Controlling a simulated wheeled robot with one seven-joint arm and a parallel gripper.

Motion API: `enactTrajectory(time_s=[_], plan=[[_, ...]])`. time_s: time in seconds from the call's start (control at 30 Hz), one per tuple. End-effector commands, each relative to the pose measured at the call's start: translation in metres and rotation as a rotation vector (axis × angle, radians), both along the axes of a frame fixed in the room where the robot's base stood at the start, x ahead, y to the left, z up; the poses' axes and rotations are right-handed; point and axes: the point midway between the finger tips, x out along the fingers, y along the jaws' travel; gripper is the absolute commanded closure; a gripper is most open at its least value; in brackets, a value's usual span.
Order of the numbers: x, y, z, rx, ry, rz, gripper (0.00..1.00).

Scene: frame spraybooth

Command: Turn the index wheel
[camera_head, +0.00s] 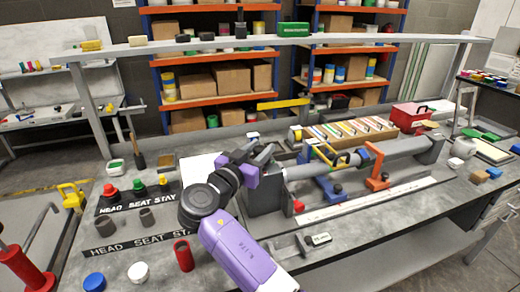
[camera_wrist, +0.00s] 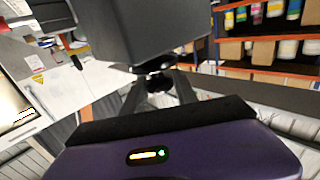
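I cannot pick out the index wheel for certain. A long grey shaft fixture (camera_head: 325,172) lies along the bench, with a dark grey block (camera_head: 264,196) at its left end. My gripper (camera_head: 262,154) is above and beside that block, at the end of my purple arm. In the wrist view a large dark grey block (camera_wrist: 150,30) fills the top middle. A small dark round part (camera_wrist: 157,68) shows under it, between the two dark fingers of my gripper (camera_wrist: 159,84). Whether the fingertips touch this part is unclear; the block and fingers hide it.
Orange (camera_head: 377,168) and blue (camera_head: 327,188) clamps stand along the shaft. A red toolbox (camera_head: 410,116) and a tray of coloured strips (camera_head: 350,131) are behind. Coloured knobs (camera_head: 138,188), caps and a red cylinder (camera_head: 183,255) sit at left. An overhead rail (camera_head: 190,46) crosses the back.

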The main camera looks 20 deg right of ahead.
Motion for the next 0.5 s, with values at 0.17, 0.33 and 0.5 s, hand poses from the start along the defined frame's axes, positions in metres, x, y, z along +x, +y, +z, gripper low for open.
enactTrajectory(time_s=[0.17,0.33,0.5], plan=[[-0.0003,0.0002,-0.0002,0.0,0.0,0.002,1.0],[-0.0006,-0.0003,-0.0009,0.001,0.001,0.026,1.0],[-0.0014,-0.0004,-0.0015,0.001,-0.002,0.101,1.0]])
